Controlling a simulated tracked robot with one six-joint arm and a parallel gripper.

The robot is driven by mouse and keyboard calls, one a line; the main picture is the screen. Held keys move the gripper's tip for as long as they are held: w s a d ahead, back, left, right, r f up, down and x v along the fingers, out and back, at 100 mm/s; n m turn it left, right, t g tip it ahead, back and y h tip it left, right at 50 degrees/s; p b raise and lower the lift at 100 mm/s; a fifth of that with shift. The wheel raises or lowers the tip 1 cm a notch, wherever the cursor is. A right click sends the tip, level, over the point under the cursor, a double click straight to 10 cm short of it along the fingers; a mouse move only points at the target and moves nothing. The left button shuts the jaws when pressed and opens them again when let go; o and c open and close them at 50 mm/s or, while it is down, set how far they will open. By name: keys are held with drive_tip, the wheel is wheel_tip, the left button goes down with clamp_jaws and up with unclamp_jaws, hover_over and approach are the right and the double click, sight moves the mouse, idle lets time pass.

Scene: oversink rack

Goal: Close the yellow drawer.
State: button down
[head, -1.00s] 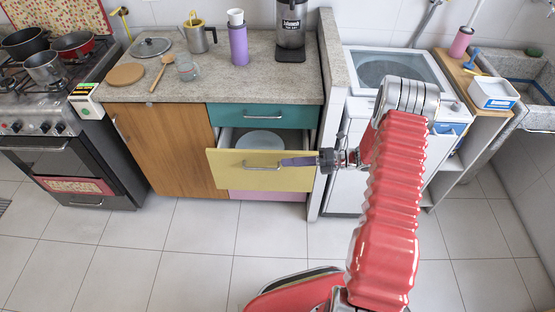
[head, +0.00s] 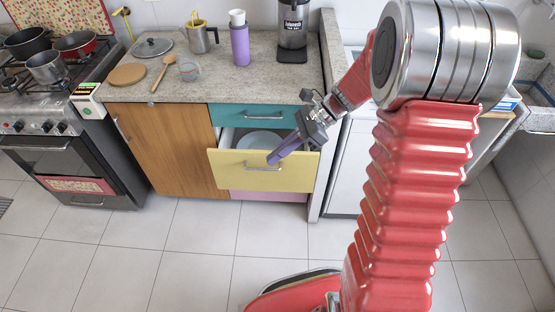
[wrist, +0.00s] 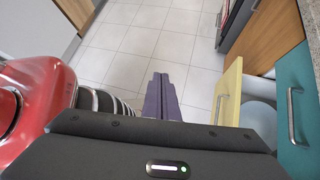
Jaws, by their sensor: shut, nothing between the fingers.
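The yellow drawer (head: 235,172) is pulled out below the teal drawer, with a pale plate (head: 264,139) visible inside it. Its front has a metal handle (head: 262,168). My gripper (head: 273,159) is shut and empty, its purple fingers slanting down to the left and overlapping the drawer front near the handle in the head view. In the wrist view the closed fingers (wrist: 161,88) lie left of the yellow drawer front (wrist: 230,90), on its outer side, with floor showing between them. I cannot tell how far apart they are.
The teal drawer (head: 225,114) above looks shut, and the pink front (head: 270,196) below looks shut. A wooden cabinet door (head: 165,150) stands at left. A stone counter (head: 220,82) holds several kitchen items. The tiled floor (head: 190,250) in front is clear.

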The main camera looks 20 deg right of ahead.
drive_tip(key=s+d+r+n+t+h, duration=0.1)
drive_tip(key=s+r+n+t+h, duration=0.5)
drive_tip(key=s+r+n, duration=0.8)
drive_tip(key=s+n+h, duration=0.3)
drive_tip(key=n, duration=0.3)
drive_tip(key=shift+s+d+r+h, duration=0.25)
drive_tip(key=shift+d+r+h, duration=0.05)
drive_tip(key=shift+d, duration=0.05)
